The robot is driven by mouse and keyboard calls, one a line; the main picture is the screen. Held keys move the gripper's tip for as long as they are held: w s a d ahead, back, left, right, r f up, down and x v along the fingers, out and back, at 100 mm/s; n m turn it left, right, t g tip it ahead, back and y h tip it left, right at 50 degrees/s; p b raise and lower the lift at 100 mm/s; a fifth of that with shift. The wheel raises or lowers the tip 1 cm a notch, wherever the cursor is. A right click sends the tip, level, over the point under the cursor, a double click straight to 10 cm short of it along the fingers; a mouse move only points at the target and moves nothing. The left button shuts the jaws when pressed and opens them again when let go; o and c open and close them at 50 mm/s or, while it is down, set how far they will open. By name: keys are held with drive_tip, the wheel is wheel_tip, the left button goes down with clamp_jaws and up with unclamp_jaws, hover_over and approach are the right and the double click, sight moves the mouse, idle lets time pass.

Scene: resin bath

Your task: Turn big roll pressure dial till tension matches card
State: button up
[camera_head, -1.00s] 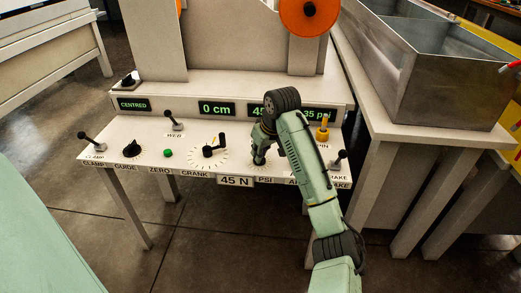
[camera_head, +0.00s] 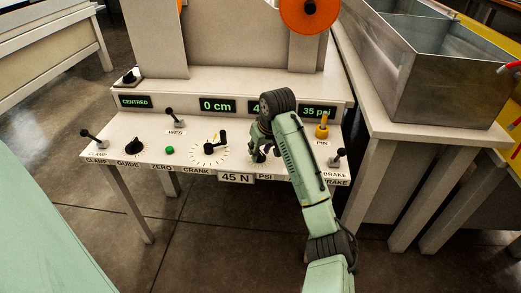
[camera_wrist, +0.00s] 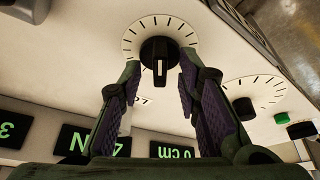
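The PSI pressure dial (camera_wrist: 160,45) has a black knob with a pale pointer line on a white ticked disc in the wrist view. My gripper (camera_wrist: 159,76) is open, its fingers apart on either side of the knob's near end, with gaps showing. In the head view my gripper (camera_head: 262,150) is over the PSI dial and largely hides it. The card (camera_head: 236,178) on the panel's front edge reads 45 N. The tension display (camera_head: 257,107) is partly covered by my arm; only a 4 shows. The pressure display (camera_head: 317,111) reads 35 psi.
The crank (camera_head: 212,146) stands left of the PSI dial, with a green zero button (camera_head: 169,150) further left. A yellow pin (camera_head: 322,130) and black brake lever (camera_head: 337,157) stand to the right. A metal tank (camera_head: 440,75) is beyond them.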

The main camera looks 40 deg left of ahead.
drive_tip(key=v, duration=1.2)
drive_tip(key=shift+a, duration=0.1)
